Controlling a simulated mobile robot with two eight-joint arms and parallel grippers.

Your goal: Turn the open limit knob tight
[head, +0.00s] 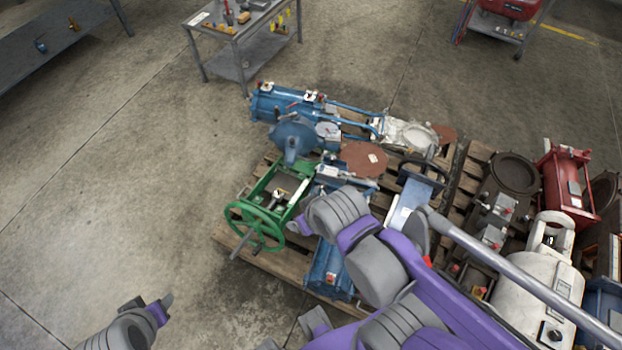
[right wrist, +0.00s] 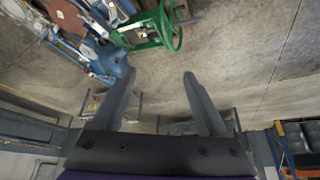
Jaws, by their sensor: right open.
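Valve and actuator units lie on a wooden pallet (head: 230,240) in the head view. One is a green unit with a green handwheel (head: 256,228), also seen at the top of the right wrist view (right wrist: 165,25). Blue actuators (head: 280,104) lie behind it, and another blue cylinder (head: 326,270) is in front. I cannot tell which small part is the open limit knob. My right gripper (right wrist: 158,78) is open and empty, with the green and blue units beyond its fingers. My right arm covers part of the pallet. My left gripper (head: 165,303) is low at left, over bare floor; its jaws are unclear.
A second pallet (head: 468,180) at right holds a red-framed unit (head: 568,185) and a large cream valve body (head: 525,275). A grey work table (head: 232,45) with small items stands behind, and a red machine on a cart (head: 510,12) is at back right. The floor at left is clear.

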